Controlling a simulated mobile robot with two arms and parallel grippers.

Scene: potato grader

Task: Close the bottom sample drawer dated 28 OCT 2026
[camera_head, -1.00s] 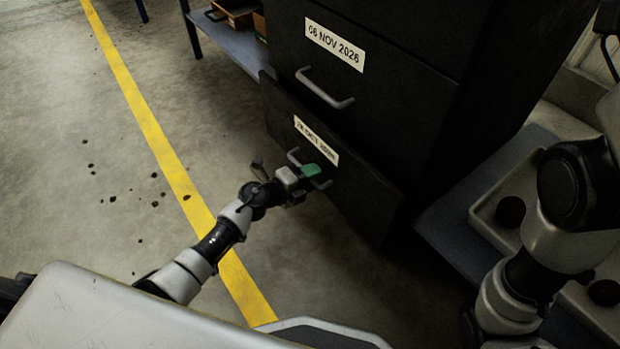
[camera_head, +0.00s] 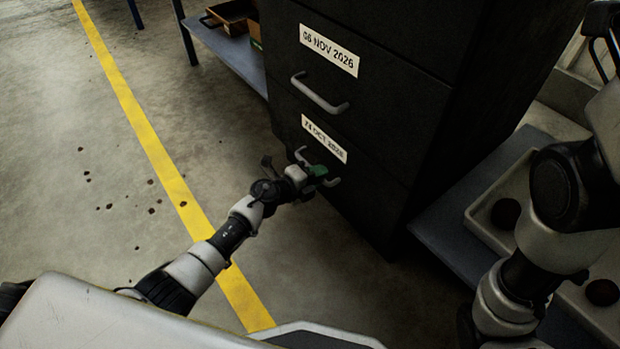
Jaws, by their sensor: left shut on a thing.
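The bottom drawer (camera_head: 365,185) is a dark front low on the black cabinet, with a white date label (camera_head: 324,139). The label is small but reads as an OCT 2026 date. The drawer front looks flush, or almost flush, with the cabinet face above it. Its grey bar handle (camera_head: 301,155) is partly covered by my left gripper (camera_head: 316,173), which has a green part at its fingers. My left gripper is shut on this handle. My right arm shows at the right edge, but its gripper is not in view.
The drawer above (camera_head: 375,100), labelled 06 NOV 2026, is shut. A low blue-grey shelf (camera_head: 440,240) with a pale tray (camera_head: 478,222) of dark round things stands at the right. A bench (camera_head: 235,55) with boxes is behind left.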

